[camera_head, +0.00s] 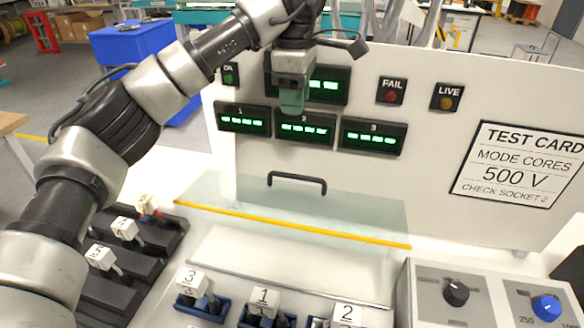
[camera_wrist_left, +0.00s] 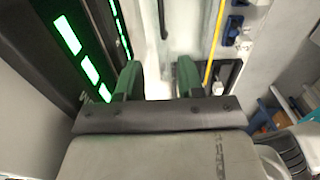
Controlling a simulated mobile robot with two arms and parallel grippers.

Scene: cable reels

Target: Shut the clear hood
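The clear hood (camera_head: 350,212) is a see-through panel low in front of the white upright panel in the head view. Its yellow edge strip (camera_head: 300,226) slants across above the bench and also shows in the wrist view (camera_wrist_left: 213,45). A black bar handle (camera_head: 297,180) stands above the strip; a dark bar (camera_wrist_left: 162,20) beyond the fingers in the wrist view appears to be it. The hood's exact tilt is hard to tell. My left gripper (camera_head: 292,100) is above the handle, before the displays. Its green fingers (camera_wrist_left: 158,80) are apart with nothing between them. My right gripper is out of view.
The white upright panel (camera_head: 430,190) carries green displays (camera_head: 305,128), lamps and a test card (camera_head: 520,165). Numbered plugs (camera_head: 264,300) stand in front of the hood. A black rack (camera_head: 130,262) is at left, a knob box (camera_head: 480,295) at right.

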